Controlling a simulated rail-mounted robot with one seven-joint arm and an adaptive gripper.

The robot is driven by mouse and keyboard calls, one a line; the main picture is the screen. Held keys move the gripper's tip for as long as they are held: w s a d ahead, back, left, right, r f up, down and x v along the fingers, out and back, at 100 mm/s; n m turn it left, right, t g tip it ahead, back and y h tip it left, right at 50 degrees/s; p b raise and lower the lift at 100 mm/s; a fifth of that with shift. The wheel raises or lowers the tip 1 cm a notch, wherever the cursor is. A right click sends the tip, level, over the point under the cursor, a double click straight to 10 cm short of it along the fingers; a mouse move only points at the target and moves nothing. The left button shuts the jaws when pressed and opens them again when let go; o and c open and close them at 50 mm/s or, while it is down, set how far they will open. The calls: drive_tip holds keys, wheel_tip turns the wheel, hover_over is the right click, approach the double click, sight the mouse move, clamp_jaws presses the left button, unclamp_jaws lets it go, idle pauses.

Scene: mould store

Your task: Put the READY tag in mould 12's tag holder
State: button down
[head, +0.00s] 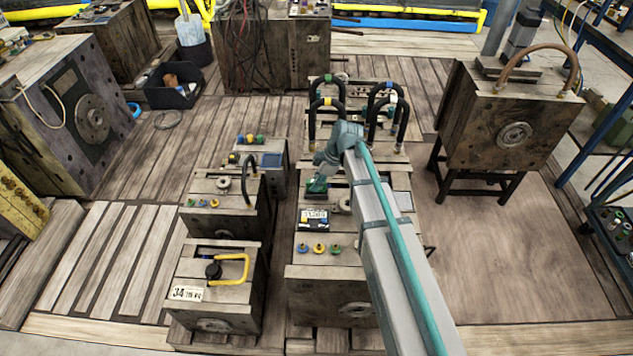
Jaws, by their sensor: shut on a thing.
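My gripper (319,174) reaches down from the teal and grey arm over the middle mould (330,274). It is shut on a small green piece, which looks like the READY tag (317,186); its lettering is too small to read. The tag is just above or at the top of this mould, and I cannot tell whether it touches. A black and white plate (313,218) with a yellow patch lies just in front of the tag. Its number is not legible, so I cannot confirm mould 12. No tag holder is clearly visible; my arm hides the mould's right side.
A mould (213,310) marked 34 with a yellow handle stands at front left. Black hose loops (313,125) rise behind my gripper. A large mould (508,120) stands on a black frame at right. The floor below it is clear.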

drive_tip(key=shift+f, duration=0.25)
drive_tip(key=c, duration=1)
unclamp_jaws()
drive_tip(key=shift+r, duration=0.1)
